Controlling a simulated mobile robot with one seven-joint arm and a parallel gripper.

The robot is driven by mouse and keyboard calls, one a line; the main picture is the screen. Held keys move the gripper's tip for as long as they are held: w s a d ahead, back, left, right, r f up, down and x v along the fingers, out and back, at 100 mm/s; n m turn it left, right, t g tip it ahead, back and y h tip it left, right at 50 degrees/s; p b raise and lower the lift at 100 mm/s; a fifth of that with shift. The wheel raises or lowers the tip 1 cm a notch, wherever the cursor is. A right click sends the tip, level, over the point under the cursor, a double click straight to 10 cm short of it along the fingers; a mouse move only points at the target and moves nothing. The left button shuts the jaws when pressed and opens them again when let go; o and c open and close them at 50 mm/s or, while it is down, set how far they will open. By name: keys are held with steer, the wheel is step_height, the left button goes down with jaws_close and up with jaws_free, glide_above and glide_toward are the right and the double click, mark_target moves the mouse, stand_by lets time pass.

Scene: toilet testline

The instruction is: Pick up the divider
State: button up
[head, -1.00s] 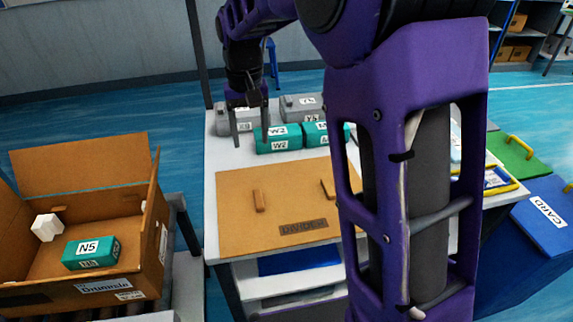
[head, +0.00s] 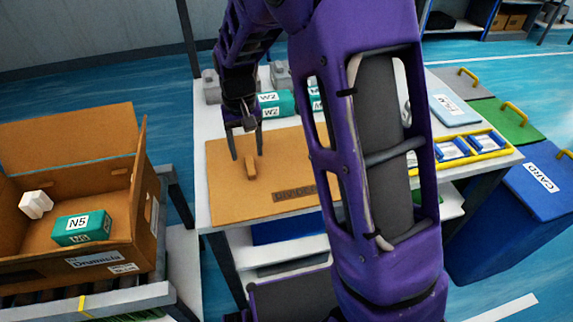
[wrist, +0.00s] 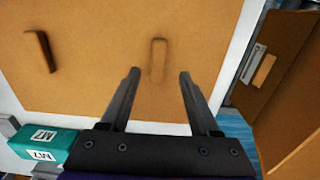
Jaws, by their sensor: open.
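The divider (head: 230,198) is a flat brown board with a dark label, lying on the white table. Two small raised handles stand on it; the left handle (head: 250,167) shows in the head view, and the other is hidden behind my arm. In the wrist view the divider (wrist: 100,80) fills the upper part, with one handle (wrist: 158,60) ahead between my fingertips and another handle (wrist: 40,51) at the left. My gripper (head: 247,157) is open and empty above the board, close to the left handle. I cannot tell whether it touches the board.
An open cardboard box (head: 145,215) at the left holds a teal N5 box (head: 82,229) and a white block (head: 35,204). Teal and grey boxes line the table's back edge. A yellow-framed tray (head: 508,148) and a blue CARD bin (head: 530,200) are at the right.

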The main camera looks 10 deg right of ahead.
mark_target(250, 165)
step_height(250, 165, down, 5)
steer(key=shift+d+r+b, duration=0.1)
steer(key=shift+d+b, duration=0.05)
steer(key=shift+b, duration=0.3)
jaws_close()
